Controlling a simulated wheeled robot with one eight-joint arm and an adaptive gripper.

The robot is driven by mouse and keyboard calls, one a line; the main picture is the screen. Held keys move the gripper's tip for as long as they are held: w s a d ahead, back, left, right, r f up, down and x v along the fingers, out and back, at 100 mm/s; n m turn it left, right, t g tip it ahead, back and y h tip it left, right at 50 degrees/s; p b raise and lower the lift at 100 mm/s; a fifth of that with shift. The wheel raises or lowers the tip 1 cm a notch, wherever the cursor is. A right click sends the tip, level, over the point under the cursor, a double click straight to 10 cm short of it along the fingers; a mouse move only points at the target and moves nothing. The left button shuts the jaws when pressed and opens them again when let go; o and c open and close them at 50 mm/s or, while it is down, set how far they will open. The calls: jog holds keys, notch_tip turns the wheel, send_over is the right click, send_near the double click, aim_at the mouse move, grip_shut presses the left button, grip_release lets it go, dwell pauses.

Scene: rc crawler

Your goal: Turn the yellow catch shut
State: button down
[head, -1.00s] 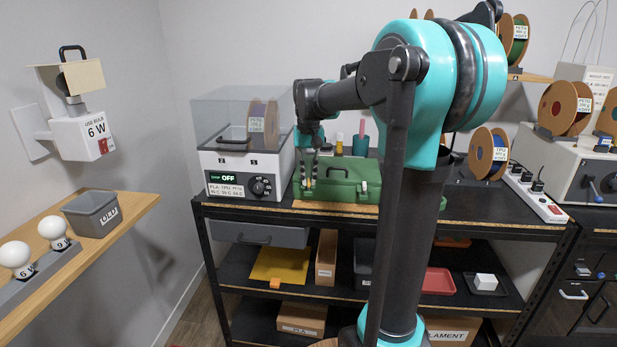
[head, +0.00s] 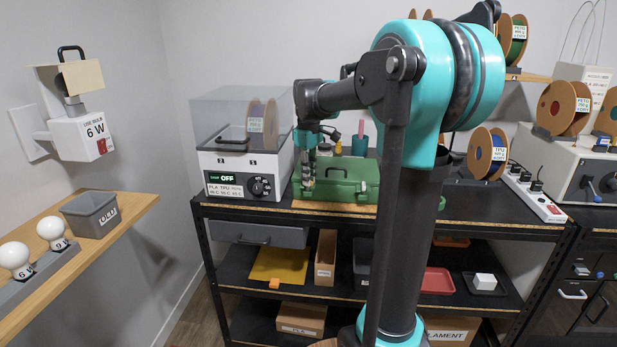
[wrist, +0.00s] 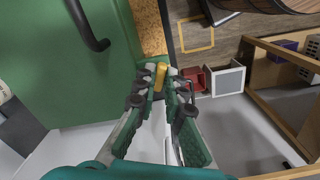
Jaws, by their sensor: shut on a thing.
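The green case (head: 350,183) with a dark handle stands on the workbench; it also fills the left of the wrist view (wrist: 60,75). The yellow catch (wrist: 161,74) is at the case's edge, between my fingertips in the wrist view. My gripper (head: 307,186) points down at the left part of the case front in the head view. In the wrist view my gripper (wrist: 160,78) is shut on the catch. The catch is mostly hidden by my fingers in the head view.
A filament dryer (head: 240,165) with a clear lid stands close left of the case. Bottles and a teal cup (head: 360,145) stand behind it. A cork-coloured board (head: 335,207) lies under the case. Spools and a power strip (head: 535,193) are to the right.

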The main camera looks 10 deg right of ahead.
jog(key=n, duration=0.4)
jog(key=shift+w+n, duration=0.1)
jog(key=shift+n, duration=0.3)
dwell(0.4)
jog(key=c, duration=1.6)
grip_release()
jog(key=shift+r, duration=4.05)
